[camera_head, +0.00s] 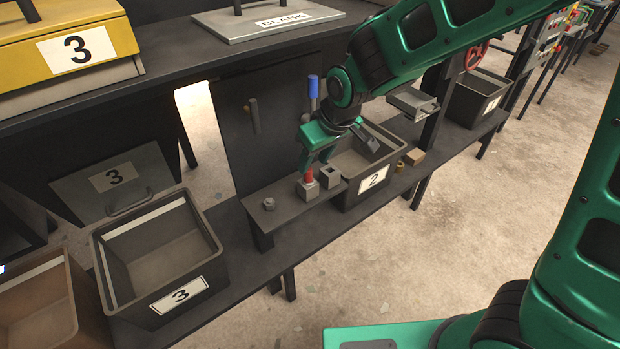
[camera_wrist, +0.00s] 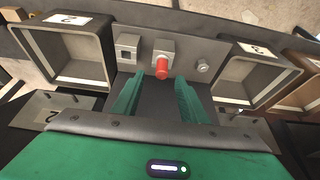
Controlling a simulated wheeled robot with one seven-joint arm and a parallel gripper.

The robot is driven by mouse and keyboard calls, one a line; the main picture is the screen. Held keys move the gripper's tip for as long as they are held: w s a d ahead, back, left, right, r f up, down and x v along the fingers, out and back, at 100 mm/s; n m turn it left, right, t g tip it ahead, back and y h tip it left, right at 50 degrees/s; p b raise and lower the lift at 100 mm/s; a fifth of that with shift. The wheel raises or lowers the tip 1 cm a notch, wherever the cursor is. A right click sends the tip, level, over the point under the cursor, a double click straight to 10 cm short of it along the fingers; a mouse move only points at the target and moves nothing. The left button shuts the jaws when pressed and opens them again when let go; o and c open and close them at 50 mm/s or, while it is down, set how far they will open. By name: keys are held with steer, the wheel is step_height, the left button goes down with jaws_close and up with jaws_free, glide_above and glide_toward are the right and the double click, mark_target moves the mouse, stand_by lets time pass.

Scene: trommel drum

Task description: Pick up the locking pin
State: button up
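The locking pin (camera_head: 308,177) appears to be the red-topped piece standing in a grey block on a small dark shelf. In the wrist view its red end (camera_wrist: 162,68) lies between and just beyond the fingertips. My gripper (camera_head: 314,161) is open and empty, above the shelf and close over the red top. In the wrist view my gripper (camera_wrist: 160,80) shows its two green fingers apart, one on each side of the red end. I cannot tell if either finger touches it.
A grey block with a square hole (camera_head: 328,177) stands right of the pin, and a grey knob (camera_head: 268,204) left. Bin 2 (camera_head: 352,196) is close on the right, bin 3 (camera_head: 107,274) further left. A blue-handled lever (camera_head: 313,86) rises behind my gripper.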

mark_target(308, 183)
steer(key=shift+a+x, duration=0.2)
steer(key=shift+x, duration=2.7)
steer(key=shift+w+r, duration=0.1)
steer(key=shift+c, duration=0.3)
jaws_close()
